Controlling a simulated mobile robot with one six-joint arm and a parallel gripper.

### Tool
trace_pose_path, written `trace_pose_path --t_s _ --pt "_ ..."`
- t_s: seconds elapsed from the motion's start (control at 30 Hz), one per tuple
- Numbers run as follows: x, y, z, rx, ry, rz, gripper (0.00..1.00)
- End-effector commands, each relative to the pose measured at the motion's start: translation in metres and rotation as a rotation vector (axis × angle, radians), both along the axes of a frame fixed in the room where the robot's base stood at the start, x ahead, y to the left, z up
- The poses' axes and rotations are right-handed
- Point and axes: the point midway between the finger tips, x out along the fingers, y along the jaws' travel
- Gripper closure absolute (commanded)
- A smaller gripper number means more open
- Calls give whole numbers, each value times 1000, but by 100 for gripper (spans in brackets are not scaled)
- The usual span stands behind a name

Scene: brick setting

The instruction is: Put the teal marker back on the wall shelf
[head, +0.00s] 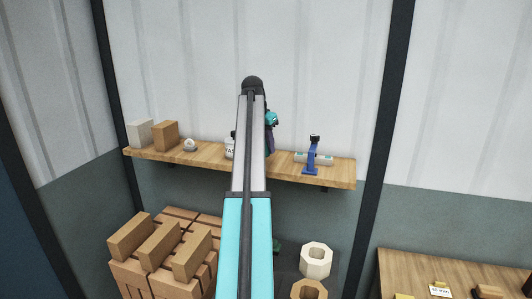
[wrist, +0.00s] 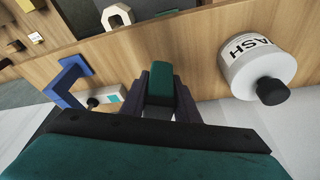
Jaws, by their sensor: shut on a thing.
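The teal marker (wrist: 160,82) shows as a dark teal block between the two dark fingers of my gripper (wrist: 161,102) in the wrist view. The gripper is shut on it. The marker is over the wooden wall shelf (wrist: 210,28); I cannot tell whether it touches the board. In the head view the wall shelf (head: 335,178) runs across the wall, and my gripper (head: 269,146) is just right of my arm at shelf height. The marker cannot be made out there.
A white WASH bottle (wrist: 257,68) and a blue stand (wrist: 70,82) with a white bar (wrist: 105,96) flank the gripper on the shelf. Two blocks (head: 164,135) and a tape roll (head: 190,145) stand further left. Stacked brown boxes (head: 150,245) are below, a table (head: 430,265) at right.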

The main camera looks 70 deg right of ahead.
Motion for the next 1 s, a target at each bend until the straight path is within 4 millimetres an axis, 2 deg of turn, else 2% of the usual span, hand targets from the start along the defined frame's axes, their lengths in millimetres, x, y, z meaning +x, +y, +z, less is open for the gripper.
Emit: trace_pose_path --t_s 0.23,0.7,0.73,0.83,1.0 --pt "0 1 -25 0 0 0 86" --pt "0 0 -31 0 0 0 86" --pt "0 0 -31 0 0 0 70" --pt "0 0 -31 0 0 0 53" --pt "1 0 -30 0 0 0 53"
